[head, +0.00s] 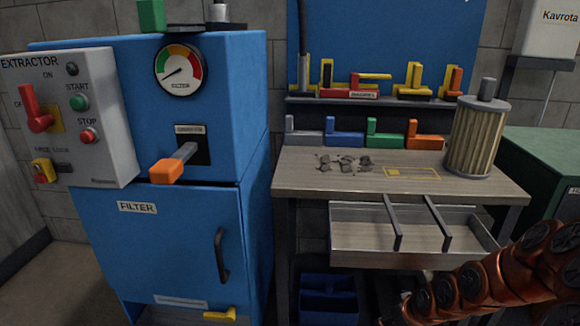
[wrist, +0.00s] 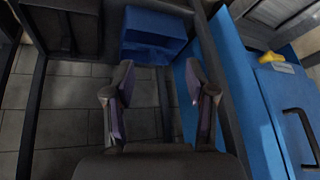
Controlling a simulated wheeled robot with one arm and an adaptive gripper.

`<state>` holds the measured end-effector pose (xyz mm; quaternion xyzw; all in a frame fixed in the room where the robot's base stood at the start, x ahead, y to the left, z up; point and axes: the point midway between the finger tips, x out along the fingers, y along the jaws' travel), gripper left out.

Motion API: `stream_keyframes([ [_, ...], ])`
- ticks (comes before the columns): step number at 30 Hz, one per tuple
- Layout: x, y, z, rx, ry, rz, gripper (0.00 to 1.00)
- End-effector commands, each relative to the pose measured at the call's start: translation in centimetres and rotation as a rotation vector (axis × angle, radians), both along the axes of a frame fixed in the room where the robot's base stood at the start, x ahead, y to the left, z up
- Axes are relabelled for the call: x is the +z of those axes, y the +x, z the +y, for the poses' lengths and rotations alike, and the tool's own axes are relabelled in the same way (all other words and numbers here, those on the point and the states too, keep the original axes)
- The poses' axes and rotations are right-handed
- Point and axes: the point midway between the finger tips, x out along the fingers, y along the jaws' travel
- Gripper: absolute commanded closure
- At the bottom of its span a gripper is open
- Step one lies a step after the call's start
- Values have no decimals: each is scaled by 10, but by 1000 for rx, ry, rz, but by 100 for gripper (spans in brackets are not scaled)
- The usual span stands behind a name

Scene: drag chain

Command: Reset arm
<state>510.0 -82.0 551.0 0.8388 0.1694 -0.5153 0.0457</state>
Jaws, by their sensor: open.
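My gripper (wrist: 159,68) shows in the wrist view with its two dark fingers spread apart and nothing between them. Beyond the fingers are a grey tiled floor and a blue bin (wrist: 155,38). The blue cabinet (wrist: 250,100) is to the right of the fingers. In the head view my copper-coloured segmented arm comes in from the lower right, in front of the workbench (head: 300,180) and its open drawer (head: 365,251). My gripper's fingers cannot be made out there.
A filter cartridge (head: 477,135) stands upright on the bench's right end, beside dark debris (head: 345,163). The blue extractor cabinet has its filter door (head: 180,250) shut. A grey control box (head: 100,125) with a red lever is on its left. A green cabinet (head: 545,165) stands at right.

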Motion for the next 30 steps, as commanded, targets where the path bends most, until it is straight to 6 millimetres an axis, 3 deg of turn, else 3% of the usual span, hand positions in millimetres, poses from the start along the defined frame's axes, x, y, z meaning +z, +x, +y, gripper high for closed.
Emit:
stream_keyframes([
  [14,84,-103,33,-38,-144,314,44],
  [30,168,-250,67,-214,-225,598,44],
])
